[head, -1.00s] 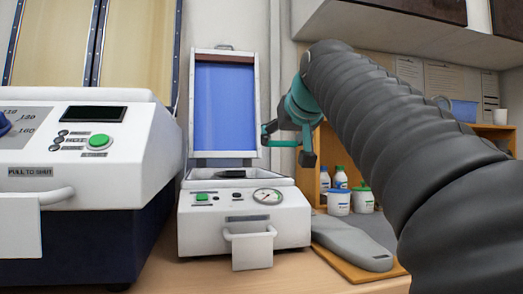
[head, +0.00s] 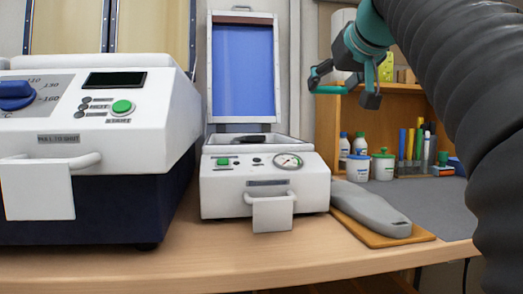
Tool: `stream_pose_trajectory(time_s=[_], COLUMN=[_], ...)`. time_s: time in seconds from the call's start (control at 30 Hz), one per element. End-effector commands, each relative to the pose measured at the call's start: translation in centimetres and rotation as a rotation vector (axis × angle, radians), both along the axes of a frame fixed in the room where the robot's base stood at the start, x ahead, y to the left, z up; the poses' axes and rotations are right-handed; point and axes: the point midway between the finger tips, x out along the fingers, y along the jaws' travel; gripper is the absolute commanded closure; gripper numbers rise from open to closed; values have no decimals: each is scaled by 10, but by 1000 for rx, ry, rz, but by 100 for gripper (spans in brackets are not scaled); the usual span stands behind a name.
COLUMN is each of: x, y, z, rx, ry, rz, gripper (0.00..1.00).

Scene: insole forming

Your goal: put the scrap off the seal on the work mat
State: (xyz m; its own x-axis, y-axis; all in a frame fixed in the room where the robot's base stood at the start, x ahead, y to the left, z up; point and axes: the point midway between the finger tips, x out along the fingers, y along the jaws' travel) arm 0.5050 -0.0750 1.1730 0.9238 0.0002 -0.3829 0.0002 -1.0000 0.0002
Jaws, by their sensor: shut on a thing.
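My gripper (head: 342,92) is raised in the upper right of the head view, in front of the wooden shelf. The seal cannot be made out clearly.
A grey foot-shaped form (head: 370,208) lies on an orange-brown board (head: 408,237) right of the press. White jars (head: 383,167), bottles and coloured pens stand by the wooden shelf (head: 400,110). A large white machine (head: 120,130) fills the left. The table front is clear.

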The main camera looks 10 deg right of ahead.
Motion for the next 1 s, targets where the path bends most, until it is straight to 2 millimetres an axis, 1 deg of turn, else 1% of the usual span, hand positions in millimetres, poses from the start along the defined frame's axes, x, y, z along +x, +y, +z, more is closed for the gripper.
stream_pose_trajectory(time_s=[0.13,0.23,0.5,0.7,0.8,0.9,0.97,1.0], x=[4,14,52,76,83,85,85,85], y=[4,14,50,72,78,80,81,80], z=[-4,-13,-45,-64,-68,-71,-77,-83], rx=[1,1,0,-1,-1,0,0,0], ry=[1,2,3,2,1,0,1,1], rz=[2,5,7,4,1,1,0,0], gripper=[39,39,39,39,39,39,39,39])
